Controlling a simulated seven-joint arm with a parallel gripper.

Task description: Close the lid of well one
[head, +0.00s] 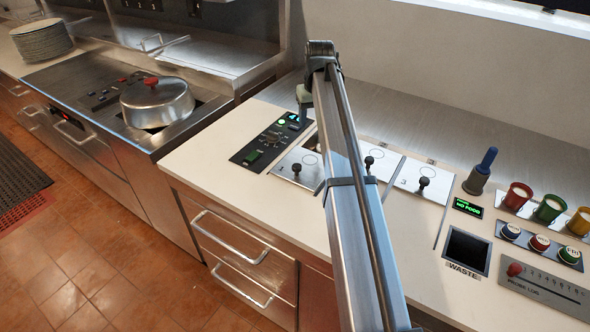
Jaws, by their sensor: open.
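My gripper (303,116) hangs from the far end of the arm, above and behind this lid, beside the control panel. It is open and apart from the knob; its fingers are small and partly unclear.
A black control panel (268,138) with green lights lies left of the lid. Two more knobbed plates (424,185) lie right of my arm. Further right are a waste opening (466,250), a blue-handled tool (482,170) and coloured cups (549,208). A lidded pot (157,103) stands far left.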

